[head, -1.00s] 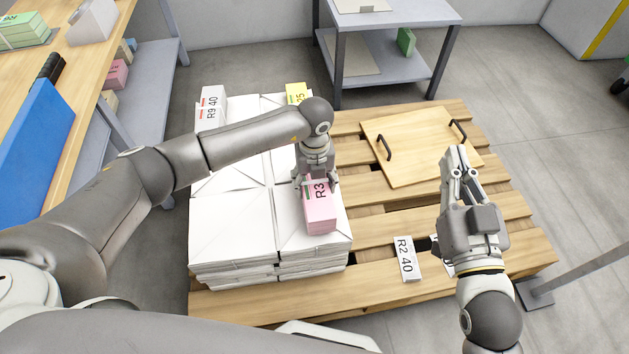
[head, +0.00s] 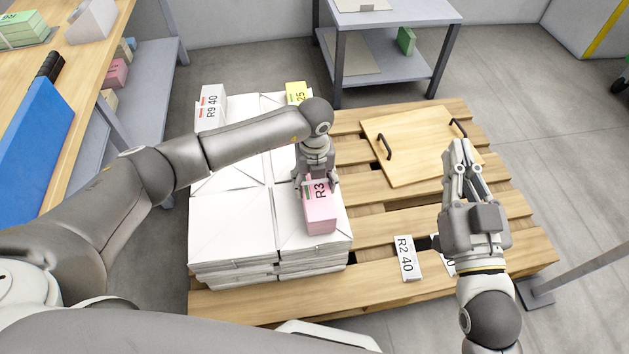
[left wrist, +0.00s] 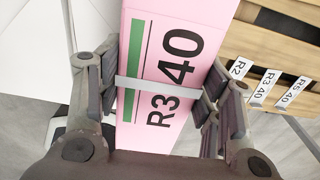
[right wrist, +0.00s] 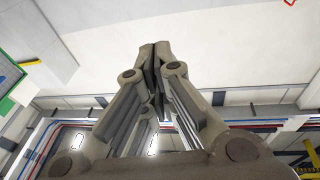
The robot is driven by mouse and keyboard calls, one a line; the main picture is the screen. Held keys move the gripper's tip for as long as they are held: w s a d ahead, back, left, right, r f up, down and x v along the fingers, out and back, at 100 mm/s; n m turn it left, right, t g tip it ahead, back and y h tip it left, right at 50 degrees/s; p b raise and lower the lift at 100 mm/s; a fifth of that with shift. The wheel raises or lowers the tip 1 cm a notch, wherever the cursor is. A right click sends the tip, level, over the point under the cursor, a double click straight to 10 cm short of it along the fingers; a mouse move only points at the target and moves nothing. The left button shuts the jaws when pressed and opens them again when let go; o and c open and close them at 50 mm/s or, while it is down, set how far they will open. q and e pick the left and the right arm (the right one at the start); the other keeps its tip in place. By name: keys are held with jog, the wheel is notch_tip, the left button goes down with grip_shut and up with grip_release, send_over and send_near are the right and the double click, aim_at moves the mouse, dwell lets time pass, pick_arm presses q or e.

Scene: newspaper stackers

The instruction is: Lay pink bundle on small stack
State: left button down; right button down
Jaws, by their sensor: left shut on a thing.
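The pink bundle (head: 320,217) is at the front right of the white bundle stack (head: 230,225); I cannot tell whether it rests on it or hangs just above. Its label reads R3 40 in the left wrist view (left wrist: 150,110), with a green stripe and a pale strap. My left gripper (head: 315,183) is shut on the pink bundle, a finger along each side. My right gripper (head: 458,155) is shut and empty over the right part of the pallet. It also shows in the right wrist view (right wrist: 155,55).
The wooden pallet (head: 380,220) bears the white stack, a board with two black handles (head: 415,140) and a label reading R2 40 (head: 407,258). White R9 40 (head: 211,108) and yellow (head: 297,92) bundles stand at the stack's back. A grey shelf table (head: 430,12) stands behind.

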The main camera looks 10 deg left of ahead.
pick_arm(q)
jog(key=shift+f, duration=0.1)
pick_arm(e)
jog(key=shift+r+t, duration=0.3)
jog(key=shift+r, duration=0.25)
pick_arm(q)
jog(key=shift+f, duration=0.1)
pick_arm(e)
jog(key=shift+s+a+r, duration=0.1)
jog(key=shift+r, duration=0.15)
pick_arm(q)
jog(key=shift+c, duration=2)
grip_release()
jog(key=shift+o, duration=0.4)
